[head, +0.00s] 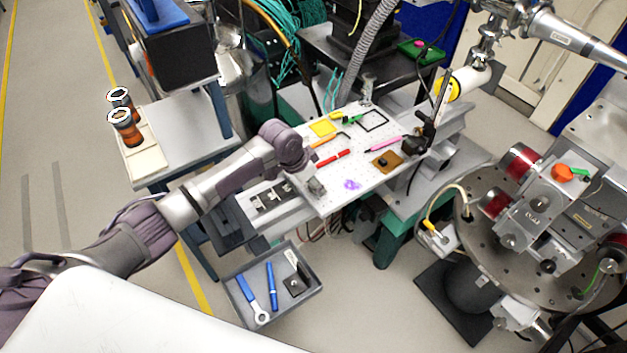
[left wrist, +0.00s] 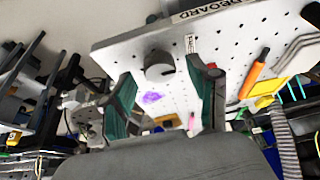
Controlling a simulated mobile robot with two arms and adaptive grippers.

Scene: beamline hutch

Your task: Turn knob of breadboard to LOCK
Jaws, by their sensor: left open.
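The breadboard (head: 350,180) is a white perforated plate among the bench equipment in the head view. In the left wrist view the breadboard (left wrist: 250,38) fills the upper part, with a printed label on its edge. A round grey knob (left wrist: 158,66) stands out from its face, with a small label (left wrist: 191,43) beside it whose text I cannot read. My left gripper (left wrist: 161,72) is open, its dark green fingers spread to either side of the knob in that picture. I cannot tell whether they touch it. In the head view my left wrist reaches the board's near left edge.
Pens, a yellow square (head: 323,128), a brown plate (head: 387,161) and a purple patch (head: 351,184) are on the board. A grey tray (head: 312,300) with tools sits below. A round instrument stage (head: 480,250) stands at right. Open floor lies at far left.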

